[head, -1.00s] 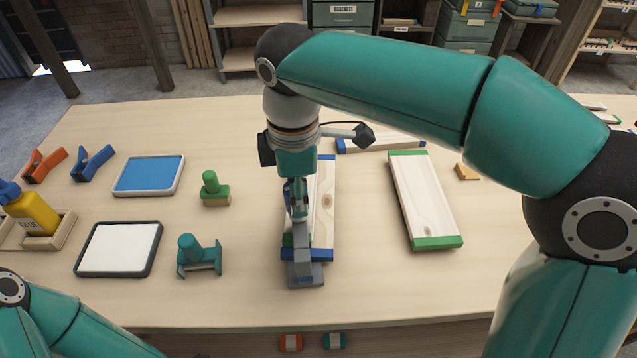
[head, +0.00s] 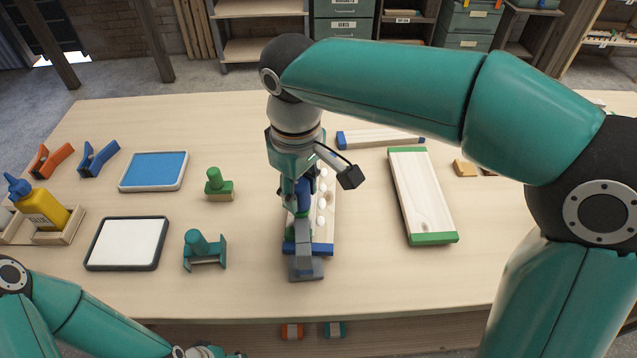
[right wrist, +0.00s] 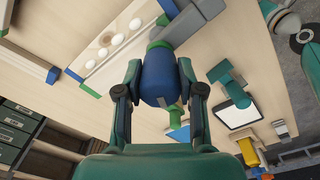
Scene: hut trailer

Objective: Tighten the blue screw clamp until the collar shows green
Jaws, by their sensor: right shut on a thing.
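The blue screw clamp has a blue handle (right wrist: 160,80) and a grey body (head: 305,268); it stands at the blue end of a board (head: 322,248). My right gripper (head: 302,200) comes down from above and is shut on the blue handle; in the right wrist view its fingers lie on either side of it. A green band, seemingly the collar (right wrist: 158,45), shows at the handle's far end in the right wrist view. The gripper hides much of the clamp in the head view. Only part of my left gripper (head: 205,352) shows at the bottom edge.
Round white spots (head: 322,188) dot the clamped board. A green-ended board (head: 422,195) lies to its right. The front right is clear.

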